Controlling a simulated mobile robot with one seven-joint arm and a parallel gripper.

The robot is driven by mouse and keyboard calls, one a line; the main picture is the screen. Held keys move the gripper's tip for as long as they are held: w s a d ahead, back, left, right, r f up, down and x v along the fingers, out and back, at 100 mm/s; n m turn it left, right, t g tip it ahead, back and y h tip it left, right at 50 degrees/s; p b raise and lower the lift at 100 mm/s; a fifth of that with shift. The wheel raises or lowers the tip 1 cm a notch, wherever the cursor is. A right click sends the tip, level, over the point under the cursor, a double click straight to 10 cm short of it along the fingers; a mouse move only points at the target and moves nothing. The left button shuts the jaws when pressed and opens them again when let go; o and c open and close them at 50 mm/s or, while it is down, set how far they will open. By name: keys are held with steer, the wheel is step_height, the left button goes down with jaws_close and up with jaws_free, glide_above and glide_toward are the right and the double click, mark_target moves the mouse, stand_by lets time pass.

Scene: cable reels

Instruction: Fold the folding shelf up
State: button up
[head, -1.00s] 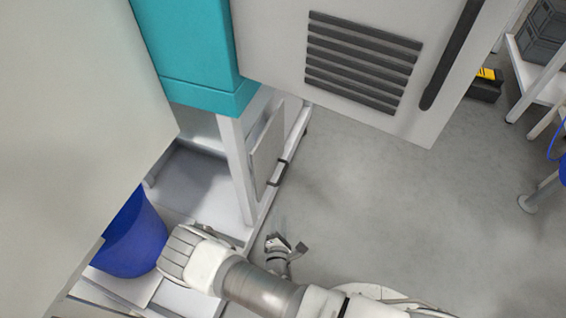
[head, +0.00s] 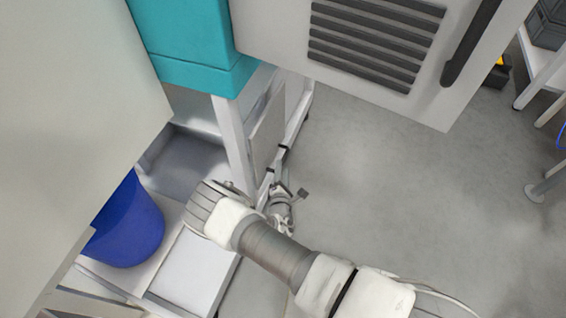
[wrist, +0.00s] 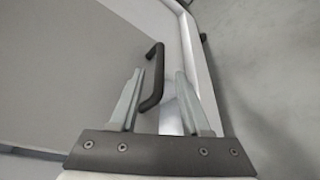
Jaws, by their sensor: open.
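The folding shelf appears to be the flat grey panel (head: 267,130) hanging down beside the white frame leg under the teal cabinet in the head view. Small dark parts show at its lower edge. In the wrist view the grey panel (wrist: 75,70) fills the left and has a black bar handle (wrist: 154,78). My gripper (head: 285,186) is at the panel's lower end in the head view. In the wrist view my gripper (wrist: 157,80) is open, with the handle showing between its fingers, nearer the left one. I cannot tell whether they touch.
A teal cabinet (head: 195,50) and a grey door with dark slats (head: 375,45) stand above the panel. A blue bin (head: 125,225) is at the left, beside a white board (head: 195,272). Grey floor (head: 400,190) is open on the right.

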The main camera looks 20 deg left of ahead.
mark_target(283, 159)
steer(key=b+x, duration=0.1)
steer(key=x, duration=0.4)
steer(key=shift+w, duration=0.2)
jaws_close()
stand_by(1.2)
